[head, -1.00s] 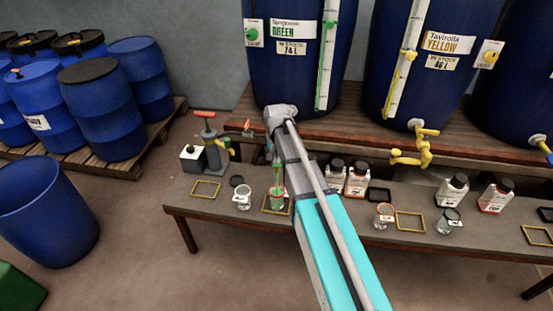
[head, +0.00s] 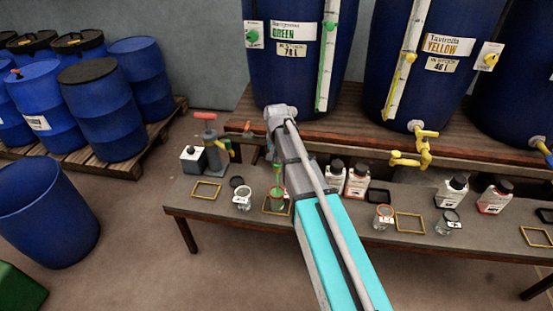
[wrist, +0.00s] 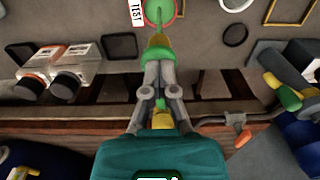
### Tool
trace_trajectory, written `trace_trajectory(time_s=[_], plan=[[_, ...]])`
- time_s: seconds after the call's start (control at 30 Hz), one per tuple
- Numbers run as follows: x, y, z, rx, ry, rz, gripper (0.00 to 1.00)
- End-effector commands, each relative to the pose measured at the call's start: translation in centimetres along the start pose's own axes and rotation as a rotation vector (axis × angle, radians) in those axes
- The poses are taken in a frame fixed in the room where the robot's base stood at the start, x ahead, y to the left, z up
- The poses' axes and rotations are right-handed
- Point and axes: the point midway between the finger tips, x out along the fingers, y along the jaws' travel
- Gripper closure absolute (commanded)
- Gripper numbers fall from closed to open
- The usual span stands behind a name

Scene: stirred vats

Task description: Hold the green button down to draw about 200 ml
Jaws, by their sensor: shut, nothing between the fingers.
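The green vat (head: 297,70) has a green round knob (head: 252,33) on a white plate at its left and a green level tube (head: 326,60). In the wrist view my gripper (wrist: 160,66) is shut and empty, its fingertips right at a green fitting (wrist: 159,55) with a yellow part below it; contact is hard to judge. A thin green stream runs to a jar (wrist: 160,12) holding green liquid, which also shows in the head view (head: 278,197) inside a yellow frame. My arm hides the fingertips in the head view. The liquid's volume is not readable.
A low grey table (head: 345,215) carries other glass jars, yellow frames and white bottles (head: 357,180). A yellow vat (head: 430,60) with a yellow tap (head: 415,150) stands to the right. Blue barrels (head: 100,105) stand on a pallet at left.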

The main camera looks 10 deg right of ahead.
Motion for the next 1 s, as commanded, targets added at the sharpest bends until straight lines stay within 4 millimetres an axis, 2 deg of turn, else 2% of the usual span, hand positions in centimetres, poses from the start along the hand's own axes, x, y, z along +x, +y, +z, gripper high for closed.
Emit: trace_trajectory(time_s=[1.0], plan=[[-8.9,0.1,-0.1,0.000,0.007,-0.002,1.00]])
